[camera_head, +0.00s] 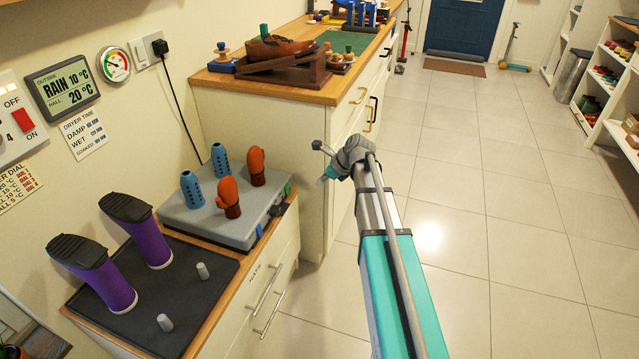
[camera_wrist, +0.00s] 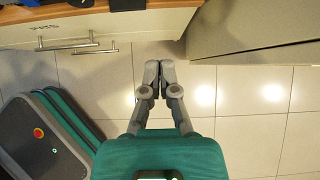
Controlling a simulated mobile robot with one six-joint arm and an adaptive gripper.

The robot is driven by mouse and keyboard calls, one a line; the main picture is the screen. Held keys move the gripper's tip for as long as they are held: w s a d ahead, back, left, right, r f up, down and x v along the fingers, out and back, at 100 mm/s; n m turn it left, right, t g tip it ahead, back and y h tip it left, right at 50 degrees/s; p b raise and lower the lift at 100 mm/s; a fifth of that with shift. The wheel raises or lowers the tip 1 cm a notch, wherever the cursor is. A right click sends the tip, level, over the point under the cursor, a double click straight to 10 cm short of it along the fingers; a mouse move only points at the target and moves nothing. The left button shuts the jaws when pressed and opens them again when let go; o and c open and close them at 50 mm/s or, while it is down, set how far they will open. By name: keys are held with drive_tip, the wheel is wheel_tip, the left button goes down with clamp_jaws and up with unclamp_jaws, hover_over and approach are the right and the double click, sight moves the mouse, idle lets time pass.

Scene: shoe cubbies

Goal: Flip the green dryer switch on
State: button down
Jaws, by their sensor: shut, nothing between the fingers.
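A grey dryer box (camera_head: 205,222) with upright pegs stands on the low cabinet in the head view. A small green piece (camera_head: 287,189), which looks like the green switch, is at the box's right end. It is too small to tell its position. A blue piece (camera_head: 260,230) is on the box's front side. My gripper (camera_wrist: 160,72) is shut and empty in the wrist view, fingertips together above the floor. In the head view, my arm's end is to the right of the box, apart from it and in front of the taller cabinet.
Purple boots (camera_head: 108,284) stand on a dark tray (camera_head: 185,315) at left. A wooden-topped cabinet (camera_head: 250,112) rises behind. The wall has a red switch (camera_head: 23,121). The tiled floor (camera_head: 480,200) at right is clear.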

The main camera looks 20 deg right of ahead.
sight(287, 190)
drive_tip(key=shift+w+a+r+b+x, duration=0.3)
drive_tip(key=shift+b+x, duration=0.9)
drive_tip(key=shift+x, duration=0.75)
drive_tip(key=shift+w+a+r+b+x, duration=0.2)
drive_tip(key=shift+b+x, duration=1)
drive_tip(key=shift+x, duration=0.8)
drive_tip(key=shift+w+a+r+b+x, duration=0.2)
drive_tip(key=shift+a+r+b+x, duration=0.15)
drive_tip(key=shift+b+x, duration=1.25)
drive_tip(key=shift+w+a+f+p, duration=0.1)
drive_tip(key=shift+a+f+p, duration=0.1)
drive_tip(key=shift+f+p, duration=0.15)
